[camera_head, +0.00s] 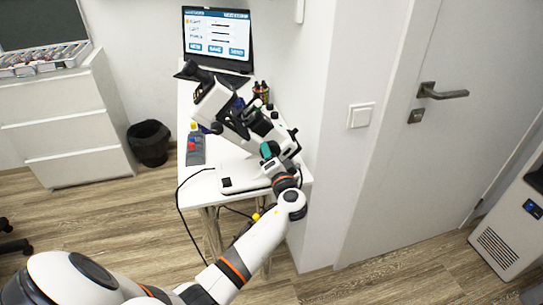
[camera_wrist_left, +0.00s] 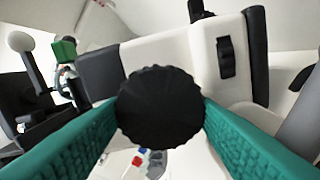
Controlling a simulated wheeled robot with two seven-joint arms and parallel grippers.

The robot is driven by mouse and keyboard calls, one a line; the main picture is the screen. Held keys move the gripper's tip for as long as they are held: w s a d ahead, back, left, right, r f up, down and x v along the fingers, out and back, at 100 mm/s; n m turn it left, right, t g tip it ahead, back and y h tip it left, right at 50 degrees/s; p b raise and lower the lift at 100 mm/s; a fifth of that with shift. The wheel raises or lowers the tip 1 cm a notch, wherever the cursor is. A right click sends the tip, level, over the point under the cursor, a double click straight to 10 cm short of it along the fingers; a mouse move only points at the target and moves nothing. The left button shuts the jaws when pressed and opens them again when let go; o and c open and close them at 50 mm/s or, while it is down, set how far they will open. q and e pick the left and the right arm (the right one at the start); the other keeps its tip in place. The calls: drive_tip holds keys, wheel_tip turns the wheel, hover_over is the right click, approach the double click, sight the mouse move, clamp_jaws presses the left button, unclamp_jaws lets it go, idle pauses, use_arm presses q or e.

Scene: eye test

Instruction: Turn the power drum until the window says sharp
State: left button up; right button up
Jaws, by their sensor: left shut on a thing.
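The power drum appears as a black ribbed knob (camera_wrist_left: 160,108) in the left wrist view, on the side of the white and black eye instrument (camera_head: 228,115). My left gripper (camera_head: 268,150) reaches the instrument's near right side. Its teal fingers (camera_wrist_left: 98,132) press on both sides of the knob, shut on it. The drum is hidden by my gripper in the head view. I cannot make out a window reading. A small dark slot-like part (camera_wrist_left: 226,58) shows on the white housing, with no readable word. My right gripper is not in view.
The instrument stands on a narrow white table (camera_head: 206,190) against the wall. A monitor (camera_head: 217,38) with a lit menu stands at its far end. A black cable (camera_head: 179,200) hangs off the table's left edge.

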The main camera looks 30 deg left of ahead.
use_arm(q)
drive_tip(key=m+p, duration=0.1)
drive_tip(key=m, duration=0.3)
drive_tip(key=shift+r+m, duration=0.15)
drive_tip(key=shift+m, duration=0.25)
idle(0.4)
drive_tip(key=o, duration=1)
drive_tip(key=b+v, duration=0.1)
drive_tip(key=v, duration=1.1)
